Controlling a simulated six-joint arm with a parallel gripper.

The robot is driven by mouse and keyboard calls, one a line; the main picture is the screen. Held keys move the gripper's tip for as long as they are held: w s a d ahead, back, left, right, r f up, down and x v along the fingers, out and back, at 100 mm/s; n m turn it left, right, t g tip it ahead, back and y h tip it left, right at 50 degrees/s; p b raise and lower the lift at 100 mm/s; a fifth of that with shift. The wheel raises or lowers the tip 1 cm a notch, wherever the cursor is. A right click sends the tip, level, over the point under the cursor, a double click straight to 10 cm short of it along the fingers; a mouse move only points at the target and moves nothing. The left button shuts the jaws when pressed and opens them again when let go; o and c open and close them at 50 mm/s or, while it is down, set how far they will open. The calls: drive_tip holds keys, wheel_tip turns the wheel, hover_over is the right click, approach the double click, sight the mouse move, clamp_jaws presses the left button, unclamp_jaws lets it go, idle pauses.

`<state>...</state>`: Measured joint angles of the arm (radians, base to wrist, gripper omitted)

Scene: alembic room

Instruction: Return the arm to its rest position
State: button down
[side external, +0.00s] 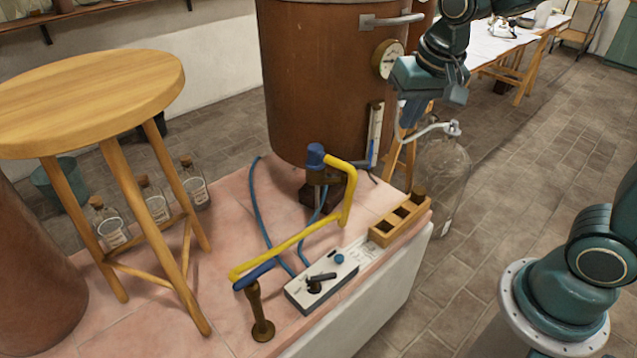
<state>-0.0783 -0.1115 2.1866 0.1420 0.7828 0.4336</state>
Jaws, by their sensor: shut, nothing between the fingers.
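My gripper (411,112) is at the upper right of the side view, at the end of my teal arm. It points down, and its fingers are shut and empty. It hangs in front of the right side of the large copper vessel (312,85), apart from the pink tiled bench top. It appears above the wooden block with square holes (401,221). The exact gap to the vessel and the glass bottle behind cannot be told.
A yellow tube (290,240) with blue ends spans the bench above a white control box (322,284). A large glass bottle (441,185) stands right of the bench. A round wooden stool (90,95) is at left.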

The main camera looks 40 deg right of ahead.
drive_tip(key=s+r+n+t, duration=0.1)
drive_tip(key=s+n, duration=0.1)
drive_tip(key=s, duration=0.5)
drive_tip(key=s+r+n+t+y, duration=0.1)
drive_tip(key=s+r+n, duration=0.1)
drive_tip(key=s, duration=0.6)
drive_tip(key=shift+s+a+r+n, duration=0.15)
drive_tip(key=shift+s+n, duration=0.05)
drive_tip(key=shift+n, duration=0.5)
